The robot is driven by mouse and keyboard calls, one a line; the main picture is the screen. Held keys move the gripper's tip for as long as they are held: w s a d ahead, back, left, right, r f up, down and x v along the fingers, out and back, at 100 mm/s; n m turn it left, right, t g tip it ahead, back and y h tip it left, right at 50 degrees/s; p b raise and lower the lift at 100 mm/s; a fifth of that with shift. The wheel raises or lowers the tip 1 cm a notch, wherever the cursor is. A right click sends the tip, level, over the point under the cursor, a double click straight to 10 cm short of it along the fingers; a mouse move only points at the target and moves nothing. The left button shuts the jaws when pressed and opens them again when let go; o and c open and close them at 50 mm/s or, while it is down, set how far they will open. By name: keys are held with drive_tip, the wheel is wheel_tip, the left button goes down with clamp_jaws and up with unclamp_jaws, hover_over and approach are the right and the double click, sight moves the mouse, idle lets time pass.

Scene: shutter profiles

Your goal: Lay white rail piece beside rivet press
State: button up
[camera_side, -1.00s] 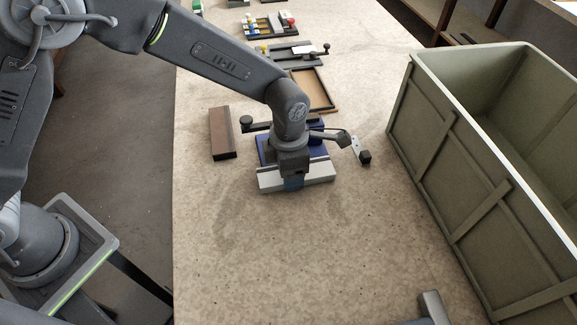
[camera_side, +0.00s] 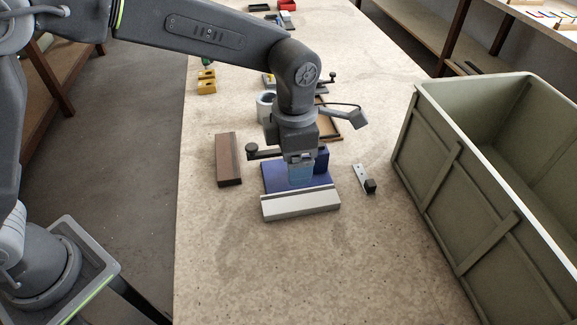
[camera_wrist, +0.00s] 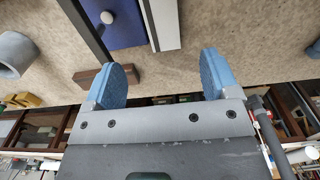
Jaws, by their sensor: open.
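The white rail piece (camera_side: 300,205) lies on the table along the front edge of the rivet press's blue base (camera_side: 275,178), so close that I cannot tell whether they touch. In the wrist view, the pale rail (camera_wrist: 165,22) runs along the right side of the blue base (camera_wrist: 125,32). The press has a dark lever with a round knob (camera_side: 252,148) at its left. My gripper (camera_side: 301,176) is above the press, behind the rail and apart from it. In the wrist view, its blue fingers (camera_wrist: 165,78) are spread with nothing between them.
A brown profile (camera_side: 229,160) lies left of the press. A small metal piece with a black block (camera_side: 364,178) lies to its right. A large green crate (camera_side: 455,190) stands at the right. A grey cylinder (camera_side: 264,106) stands behind. The front table area is clear.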

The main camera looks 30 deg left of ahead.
drive_tip(key=shift+r, duration=0.3)
drive_tip(key=s+a+r+m+t, duration=0.3)
drive_tip(key=s+a+r+m, duration=0.4)
drive_tip(key=a+r+m, duration=0.45)
drive_tip(key=s+a+f+m+t, duration=0.1)
drive_tip(key=s+a+m+t, duration=0.1)
drive_tip(key=s+a+m, duration=0.8)
drive_tip(key=s+m, duration=0.2)
drive_tip(key=m, duration=0.3)
drive_tip(key=shift+a+f+t, duration=0.15)
drive_tip(key=shift+f+t, duration=0.15)
drive_tip(key=shift+f, duration=0.1)
